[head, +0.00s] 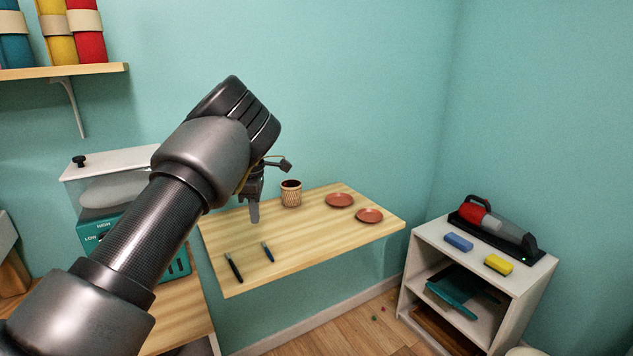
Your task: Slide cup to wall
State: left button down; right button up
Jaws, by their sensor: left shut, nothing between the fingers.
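A tan woven-looking cup (291,195) with a dark inside stands upright on the wooden wall shelf (310,240), near its back edge by the wall. A narrow strip of wood seems to lie between the cup and the wall, but the exact gap is hard to judge. My left gripper (254,214) points down over the shelf, just left of the cup. Its fingers are shut with nothing between them, and a small gap shows between them and the cup. My arm hides part of the gripper. My right gripper is not in view.
Two reddish saucers (340,200) lie right of the cup. Two pens (268,252) lie near the front left of the shelf. The shelf's middle is clear. A teal and white appliance (100,225) stands left, and a white cabinet (425,245) stands right.

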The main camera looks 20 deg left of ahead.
aim_at(291, 195)
jog(key=i, duration=1.2)
